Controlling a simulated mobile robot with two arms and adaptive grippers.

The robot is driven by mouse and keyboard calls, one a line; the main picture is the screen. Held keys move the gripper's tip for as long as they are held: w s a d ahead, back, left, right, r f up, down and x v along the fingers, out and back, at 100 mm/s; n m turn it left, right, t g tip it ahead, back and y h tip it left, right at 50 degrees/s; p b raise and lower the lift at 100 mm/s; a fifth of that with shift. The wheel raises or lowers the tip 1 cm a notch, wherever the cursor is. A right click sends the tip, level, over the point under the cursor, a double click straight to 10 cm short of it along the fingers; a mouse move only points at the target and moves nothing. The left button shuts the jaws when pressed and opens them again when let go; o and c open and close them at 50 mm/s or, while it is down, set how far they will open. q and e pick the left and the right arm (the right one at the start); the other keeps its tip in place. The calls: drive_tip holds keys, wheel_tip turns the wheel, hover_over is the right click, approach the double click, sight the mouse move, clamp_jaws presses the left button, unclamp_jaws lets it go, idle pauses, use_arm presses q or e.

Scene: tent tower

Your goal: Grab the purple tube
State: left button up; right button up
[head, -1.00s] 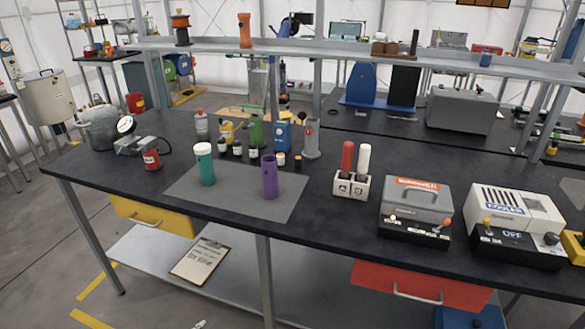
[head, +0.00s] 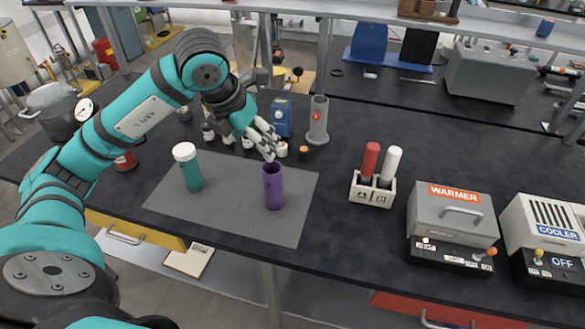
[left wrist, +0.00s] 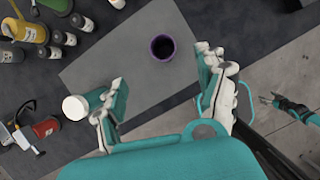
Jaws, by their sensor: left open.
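The purple tube (head: 272,190) stands upright and open-topped on the grey mat (head: 225,215). My left gripper (head: 268,150) is open and empty, just above and behind the tube's rim in the head view. In the left wrist view the tube's dark round mouth (left wrist: 162,47) shows between and beyond the spread fingers (left wrist: 160,75); no finger visibly touches it. My right gripper (left wrist: 270,100) shows small at the right of the left wrist view, away from the tube, too small to tell its opening. It is outside the head view.
A teal tube with a white cap (head: 187,168) stands left of the purple one on the mat. Several bottles, a blue box (head: 282,118) and a grey cylinder (head: 318,122) stand behind. A rack (head: 371,190) with red and white tubes, a warmer (head: 453,220) and a cooler stand right.

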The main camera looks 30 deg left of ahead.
use_arm(q)
drive_tip(key=p, duration=0.2)
approach(270, 168)
drive_tip(key=s+d, duration=0.1)
drive_tip(key=d, duration=0.1)
drive_tip(key=p+x, duration=0.1)
drive_tip(key=x, duration=0.5)
drive_tip(key=shift+a+f, duration=0.2)
drive_tip(key=shift+f, duration=0.1)
drive_tip(key=shift+w+f+p, duration=0.15)
drive_tip(key=shift+f+p, duration=0.05)
drive_tip(key=shift+p, duration=0.15)
drive_tip(key=p+x, duration=0.2)
drive_tip(key=x, duration=0.2)
drive_tip(key=shift+w+f, duration=0.25)
drive_tip(key=shift+f, duration=0.05)
use_arm(e)
wheel_tip(270, 168, up, 6)
drive_tip(key=s+d, duration=0.1)
drive_tip(key=d, duration=0.1)
drive_tip(key=shift+s+f, duration=0.2)
drive_tip(key=shift+s, duration=0.1)
